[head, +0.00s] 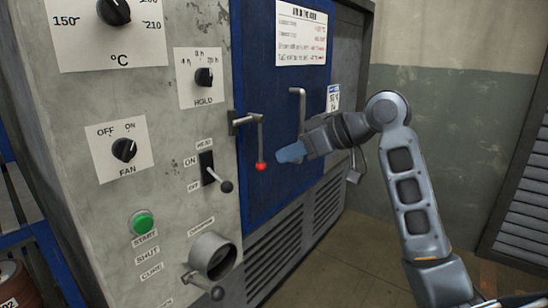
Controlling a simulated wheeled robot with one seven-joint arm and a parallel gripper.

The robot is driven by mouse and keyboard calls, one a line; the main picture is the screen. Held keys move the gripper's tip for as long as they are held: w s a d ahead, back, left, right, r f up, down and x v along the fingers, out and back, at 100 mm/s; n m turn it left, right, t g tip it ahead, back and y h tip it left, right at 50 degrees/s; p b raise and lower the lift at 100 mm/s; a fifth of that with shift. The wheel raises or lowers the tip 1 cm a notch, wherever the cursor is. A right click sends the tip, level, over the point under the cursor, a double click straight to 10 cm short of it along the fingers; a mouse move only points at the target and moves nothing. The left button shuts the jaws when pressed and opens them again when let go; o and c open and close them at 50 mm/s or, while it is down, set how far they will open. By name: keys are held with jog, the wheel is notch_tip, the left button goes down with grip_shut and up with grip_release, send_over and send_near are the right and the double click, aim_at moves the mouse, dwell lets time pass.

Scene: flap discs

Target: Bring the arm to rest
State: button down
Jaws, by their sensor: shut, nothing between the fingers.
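My arm comes up from the lower right in the head view and bends left at its top joint. My gripper (291,152) is at the end of it, in front of the blue oven door (255,90). Its fingers are shut and nothing shows between them. The fingertips point left, just right of a latch lever (261,140) that hangs down with a red knob at its end. I cannot tell whether the gripper touches the door; a small gap shows between it and the red knob.
The grey control panel (120,200) at left carries a heat lever (215,174), a fan knob (124,149), a green start button (142,222) and a damper (212,256). A door handle (298,105) stands out behind the gripper. Open floor (350,255) lies below; a louvred grey unit (520,190) stands far right.

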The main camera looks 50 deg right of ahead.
jog(key=shift+s+d+r, duration=0.1)
jog(key=shift+s+r, duration=0.1)
jog(key=shift+s, duration=0.3)
jog(key=shift+w, duration=0.1)
jog(key=a+f+m+t+h+p, duration=0.1)
jog(key=a+f+m+t+p, duration=0.15)
jog(key=a+f+m, duration=0.75)
jog(key=s+a+f+n+h, duration=0.25)
jog(key=s+a+f, duration=0.35)
jog(key=a, duration=0.4)
jog(key=s+a+f, duration=0.3)
jog(key=s+f, duration=0.1)
jog(key=s, duration=0.3)
jog(key=s+a+r+n+p, duration=0.1)
jog(key=s+r+n, duration=0.1)
jog(key=s, duration=0.8)
jog(key=s+a+r+n+p, duration=0.1)
jog(key=s+r+n, duration=0.2)
jog(key=s, duration=0.7)
jog(key=shift+s+a+n+t, duration=0.25)
jog(key=shift+s+n+t, duration=0.1)
jog(key=shift+s+n, duration=0.1)
